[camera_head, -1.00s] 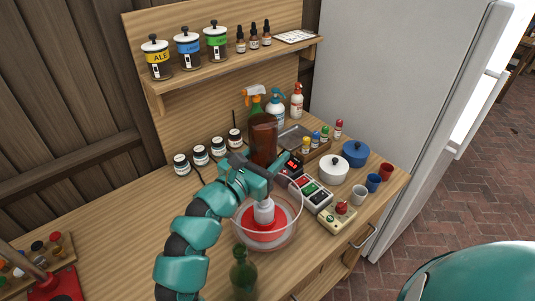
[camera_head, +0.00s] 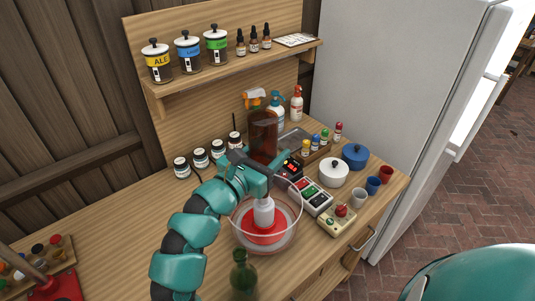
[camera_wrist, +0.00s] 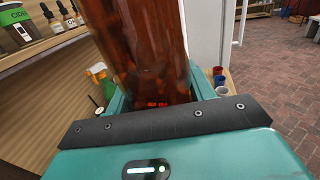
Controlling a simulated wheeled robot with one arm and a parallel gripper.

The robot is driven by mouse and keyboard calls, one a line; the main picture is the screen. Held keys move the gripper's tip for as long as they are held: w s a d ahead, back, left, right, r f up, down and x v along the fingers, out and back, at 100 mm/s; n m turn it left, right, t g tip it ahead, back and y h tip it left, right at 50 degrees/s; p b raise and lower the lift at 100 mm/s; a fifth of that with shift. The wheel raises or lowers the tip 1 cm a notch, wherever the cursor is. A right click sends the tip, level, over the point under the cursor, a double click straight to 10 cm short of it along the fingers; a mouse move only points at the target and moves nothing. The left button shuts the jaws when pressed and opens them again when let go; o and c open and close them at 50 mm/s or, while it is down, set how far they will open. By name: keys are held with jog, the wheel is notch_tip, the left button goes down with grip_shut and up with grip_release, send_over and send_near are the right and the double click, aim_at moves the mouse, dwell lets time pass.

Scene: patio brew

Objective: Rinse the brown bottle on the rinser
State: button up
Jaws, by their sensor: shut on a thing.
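My gripper (camera_head: 264,172) is shut on the brown bottle (camera_head: 263,137) and holds it above the rinser. The bottle's wide, flat end is up; its neck is hidden behind the gripper. In the wrist view the bottle (camera_wrist: 145,45) rises from between the jaws, filling the upper middle. The rinser is a clear bowl (camera_head: 293,232) with a red base (camera_head: 262,236) and a white upright nozzle (camera_head: 264,211) in its middle. The nozzle stands just below my gripper. I cannot tell whether the bottle's mouth touches the nozzle.
A green bottle (camera_head: 243,277) stands in front of the rinser. Small devices (camera_head: 314,198), a white pot (camera_head: 333,172) and cups (camera_head: 359,198) stand to the right. Spray bottles (camera_head: 276,112) and small jars (camera_head: 200,158) are behind. The counter at left is mostly clear.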

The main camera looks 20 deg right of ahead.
aim_at(268, 116)
jog(key=shift+f+b, duration=0.3)
jog(key=shift+b, duration=0.15)
jog(key=shift+f+b, duration=0.65)
jog(key=shift+f, duration=0.05)
jog(key=shift+r, duration=0.2)
dwell(0.5)
jog(key=shift+r, duration=0.85)
jog(key=shift+r+p, duration=0.15)
jog(key=shift+p, duration=0.15)
jog(key=shift+r+p, duration=1.15)
jog(key=shift+r, duration=2.95)
jog(key=shift+s, duration=0.1)
jog(key=s+r+b, duration=0.1)
jog(key=s+r, duration=0.4)
jog(key=s, duration=0.4)
jog(key=shift+s, duration=0.4)
